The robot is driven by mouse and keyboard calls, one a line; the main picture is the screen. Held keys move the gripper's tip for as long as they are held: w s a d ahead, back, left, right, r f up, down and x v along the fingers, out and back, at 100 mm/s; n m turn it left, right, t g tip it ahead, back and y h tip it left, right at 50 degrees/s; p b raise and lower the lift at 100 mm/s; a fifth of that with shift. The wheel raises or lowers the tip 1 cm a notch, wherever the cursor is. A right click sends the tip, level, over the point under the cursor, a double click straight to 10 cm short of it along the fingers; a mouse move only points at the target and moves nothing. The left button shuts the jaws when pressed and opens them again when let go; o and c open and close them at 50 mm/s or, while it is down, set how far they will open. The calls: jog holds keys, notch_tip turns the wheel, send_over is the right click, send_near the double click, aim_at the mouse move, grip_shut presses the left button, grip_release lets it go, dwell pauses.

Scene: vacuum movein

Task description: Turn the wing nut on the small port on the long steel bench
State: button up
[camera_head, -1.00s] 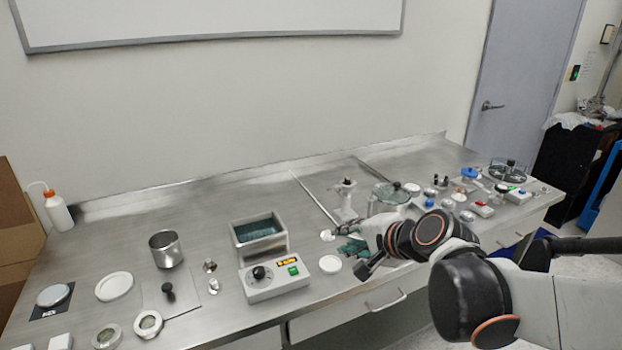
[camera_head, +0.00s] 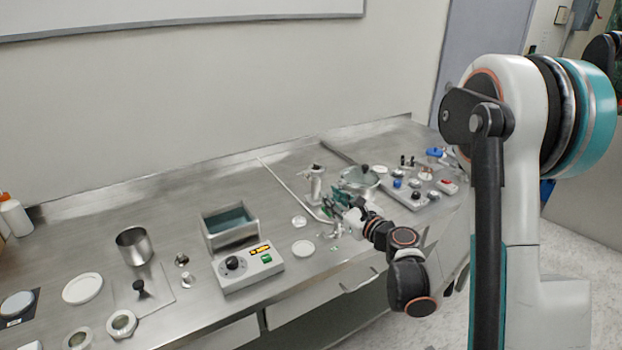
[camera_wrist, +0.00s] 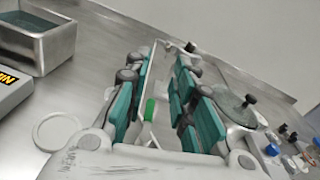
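My gripper (camera_head: 347,212) is over the front part of the long steel bench (camera_head: 100,203), beside a pale post (camera_head: 314,186) and a glass-lidded pot (camera_head: 361,179). In the wrist view my gripper (camera_wrist: 168,62) has its two green-padded fingers apart, with a gap between them. A small green piece (camera_wrist: 150,109) shows in this gap, and I cannot tell what it belongs to. I cannot make out the wing nut or surely tell which fitting is the small port. Small metal fittings (camera_head: 336,231) near my gripper are too small to read.
A control box (camera_head: 248,268) with a knob and a water bath (camera_head: 229,228) stand left of my gripper. A white disc (camera_head: 302,248) lies between. A metal beaker (camera_head: 134,246) is farther left. Several small coloured items crowd the bench's right end. The back left surface is clear.

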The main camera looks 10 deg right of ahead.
aim_at(309, 177)
jog(key=shift+w+d+f+m+t, duration=0.2)
jog(key=shift+d+f+m, duration=0.25)
jog(key=shift+m, duration=0.15)
jog(key=shift+w+d+f+m+t, duration=0.2)
jog(key=shift+d+f+m, duration=0.15)
jog(key=shift+m, duration=0.25)
jog(key=shift+w+a+r+p, duration=0.1)
jog(key=shift+w+r+p, duration=0.1)
jog(key=shift+w+p, duration=0.3)
jog(key=b+x, duration=0.1)
jog(key=x, duration=1.1)
jog(key=shift+w+f+b, duration=0.25)
jog(key=shift+w+b, duration=0.05)
jog(key=shift+b, duration=0.05)
jog(key=shift+c, duration=0.5)
grip_shut()
